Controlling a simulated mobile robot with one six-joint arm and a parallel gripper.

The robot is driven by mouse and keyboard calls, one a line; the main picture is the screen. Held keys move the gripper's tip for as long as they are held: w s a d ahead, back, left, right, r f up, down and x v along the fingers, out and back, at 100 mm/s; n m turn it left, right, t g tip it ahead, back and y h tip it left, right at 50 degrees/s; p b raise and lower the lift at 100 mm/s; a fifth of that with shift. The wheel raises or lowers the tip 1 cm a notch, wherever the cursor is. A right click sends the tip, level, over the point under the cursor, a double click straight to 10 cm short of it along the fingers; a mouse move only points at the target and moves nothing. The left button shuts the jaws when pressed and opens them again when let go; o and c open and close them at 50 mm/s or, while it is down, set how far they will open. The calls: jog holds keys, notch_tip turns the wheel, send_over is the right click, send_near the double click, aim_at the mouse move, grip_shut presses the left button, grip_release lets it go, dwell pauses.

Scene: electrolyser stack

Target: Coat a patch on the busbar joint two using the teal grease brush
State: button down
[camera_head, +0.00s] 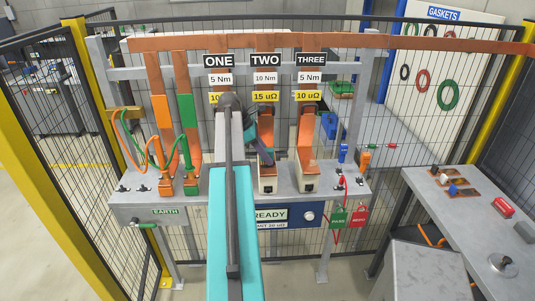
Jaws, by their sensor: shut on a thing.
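Busbar joint two is the copper strap (266,128) under the TWO sign (265,61), its lower end on a cream block (267,186). My arm reaches up from the bottom centre, and my gripper (262,153) is at the left side of this strap, overlapping it in the picture. The gripper is small, dark and partly hidden by my wrist. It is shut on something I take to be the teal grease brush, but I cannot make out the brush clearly. Whether bristles touch the joint cannot be told.
Strap three (306,135) stands close to the right; my arm hides much of strap one. Orange and green earth cables (160,150) hang at the left. A grey bench (480,215) with small parts is at the right. Mesh fence surrounds the stack.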

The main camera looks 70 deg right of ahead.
jog(key=w, duration=0.1)
jog(key=w+a, duration=0.1)
jog(key=w, duration=0.1)
jog(key=shift+w+a, duration=0.1)
jog(key=shift+w, duration=0.05)
dwell(0.3)
jog(key=shift+r, duration=0.2)
jog(key=shift+r, duration=2.9)
jog(key=shift+r, duration=1.45)
jog(key=shift+s, duration=0.2)
